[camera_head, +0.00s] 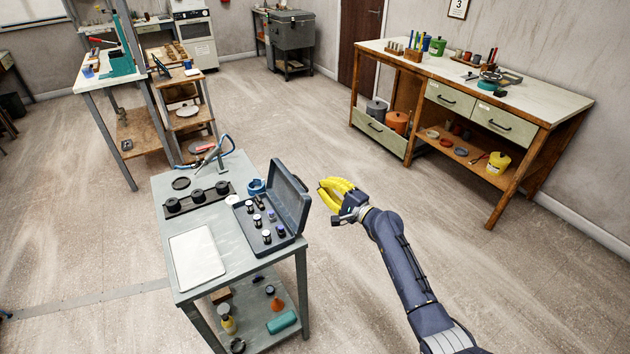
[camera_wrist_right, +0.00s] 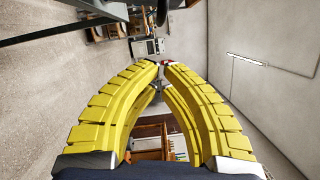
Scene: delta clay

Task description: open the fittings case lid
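The dark blue-grey fittings case (camera_head: 252,247) sits on the right part of the grey cart top. Its lid (camera_head: 291,200) stands raised along the case's right side, so the case is open. Several small fittings with white, dark and blue parts show inside. My right gripper (camera_head: 322,190), with yellow ribbed fingers, is just right of the lid, in the air and apparently apart from it. In the right wrist view the fingers (camera_wrist_right: 162,64) curve together at their tips with nothing held between them. The case is not clear in that view.
The cart top (camera_head: 222,232) also holds a white tray (camera_head: 196,257), a dark rack with black knobs (camera_head: 198,197), a blue tape roll (camera_head: 257,187) and a hose tool. Its lower shelf holds bottles. A workbench (camera_head: 540,97) stands back right; open floor lies between.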

